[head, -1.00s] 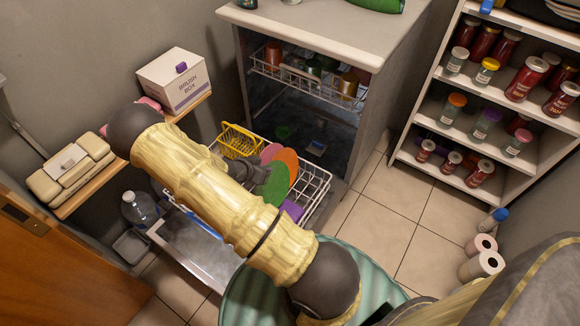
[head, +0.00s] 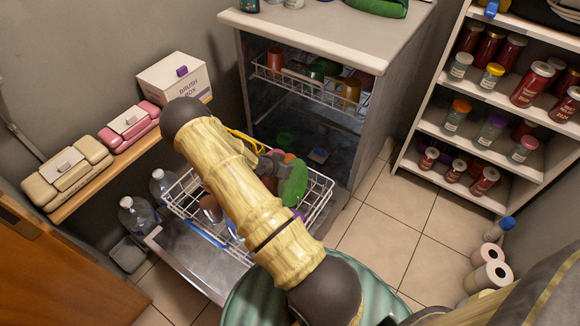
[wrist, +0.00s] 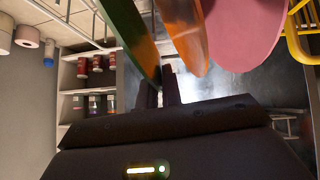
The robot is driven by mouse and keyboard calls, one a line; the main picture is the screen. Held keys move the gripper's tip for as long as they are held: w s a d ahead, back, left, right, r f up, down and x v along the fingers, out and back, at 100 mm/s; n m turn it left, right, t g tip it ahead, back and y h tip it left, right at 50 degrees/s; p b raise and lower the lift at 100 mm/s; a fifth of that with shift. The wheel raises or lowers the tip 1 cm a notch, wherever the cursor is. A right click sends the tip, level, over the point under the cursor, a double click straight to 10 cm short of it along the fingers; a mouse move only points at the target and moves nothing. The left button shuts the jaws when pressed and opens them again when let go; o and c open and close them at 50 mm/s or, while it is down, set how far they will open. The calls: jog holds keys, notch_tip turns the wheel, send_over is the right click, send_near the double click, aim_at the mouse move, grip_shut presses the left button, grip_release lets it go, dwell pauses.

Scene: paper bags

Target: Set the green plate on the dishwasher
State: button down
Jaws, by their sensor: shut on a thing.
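The green plate (head: 293,185) is upright at the lower rack in the head view, partly hidden by my arm. My gripper (head: 268,166) is shut on its edge. In the wrist view the green plate (wrist: 130,35) runs up from between my fingertips (wrist: 165,88). An orange plate (wrist: 188,35) and a pink plate (wrist: 245,30) stand just to its right. The dishwasher (head: 375,110) has its door down and lower rack (head: 318,192) pulled out. Its pale top (head: 320,32) is above and behind the gripper.
A green item (head: 376,7) and small objects sit at the back of the dishwasher top; its front is clear. The upper rack (head: 300,85) holds cups. A yellow basket (wrist: 300,30) is beside the plates. A jar shelf (head: 490,120) stands right, a brush box (head: 174,80) left.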

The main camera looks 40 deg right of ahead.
jog(key=shift+x, duration=1.2)
jog(key=c, duration=1.6)
grip_release()
jog(key=shift+d+r, duration=0.1)
jog(key=shift+r, duration=0.1)
jog(key=shift+f, duration=0.2)
jog(key=p+v, duration=0.3)
jog(key=v, duration=0.5)
jog(key=p+v, duration=0.3)
jog(key=v, duration=0.6)
jog(key=shift+w+a, duration=0.2)
jog(key=shift+a, duration=0.05)
